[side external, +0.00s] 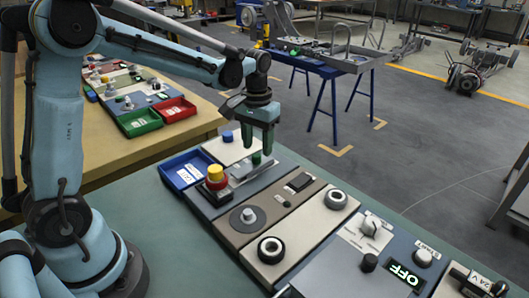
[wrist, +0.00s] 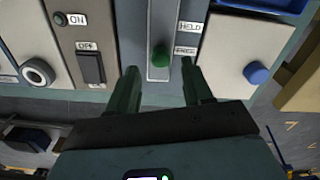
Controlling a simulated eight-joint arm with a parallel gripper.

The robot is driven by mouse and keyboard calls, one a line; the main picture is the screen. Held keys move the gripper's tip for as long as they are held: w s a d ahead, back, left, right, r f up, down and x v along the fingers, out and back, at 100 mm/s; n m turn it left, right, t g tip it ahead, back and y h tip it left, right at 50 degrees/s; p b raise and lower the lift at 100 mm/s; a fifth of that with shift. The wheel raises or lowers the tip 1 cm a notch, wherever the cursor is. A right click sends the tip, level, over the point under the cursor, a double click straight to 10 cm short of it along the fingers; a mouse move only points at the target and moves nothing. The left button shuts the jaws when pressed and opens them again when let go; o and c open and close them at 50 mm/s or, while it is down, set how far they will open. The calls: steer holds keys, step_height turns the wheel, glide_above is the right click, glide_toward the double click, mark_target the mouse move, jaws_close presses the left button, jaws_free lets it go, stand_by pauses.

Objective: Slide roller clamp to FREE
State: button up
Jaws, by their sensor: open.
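The roller clamp is a green knob (wrist: 160,57) on a grey upright track (wrist: 162,25) in the wrist view. The knob sits near the track's lower end, level with the FREE label (wrist: 185,51). The HELD label (wrist: 190,27) is higher up, beside the track. My gripper (wrist: 159,70) is open, with one finger on each side of the knob's line and a gap to both. In the side external view my gripper (side external: 258,152) points down over the green knob (side external: 256,159). I cannot tell whether a finger touches it.
A blue knob (wrist: 257,73) is on a white panel right of the track. An ON/OFF rocker switch (wrist: 91,68) is to the left. In the side external view a red and yellow button (side external: 215,174) and a blue tray (side external: 184,174) stand close to my gripper.

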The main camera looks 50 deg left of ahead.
step_height(320, 180, up, 10)
steer(key=shift+f, duration=0.2)
stand_by(0.4)
steer(key=m+t, duration=0.2)
steer(key=t, duration=0.2)
glide_toward(258, 154)
steer(key=s+d+r, duration=0.3)
steer(key=s+r, duration=0.1)
steer(key=s+d+f+m+t, duration=0.1)
steer(key=s+f+t, duration=0.2)
steer(key=s+f, duration=0.1)
steer(key=shift+s+d+f, duration=0.2)
steer(key=shift+s+f, duration=0.1)
steer(key=shift+s, duration=0.35)
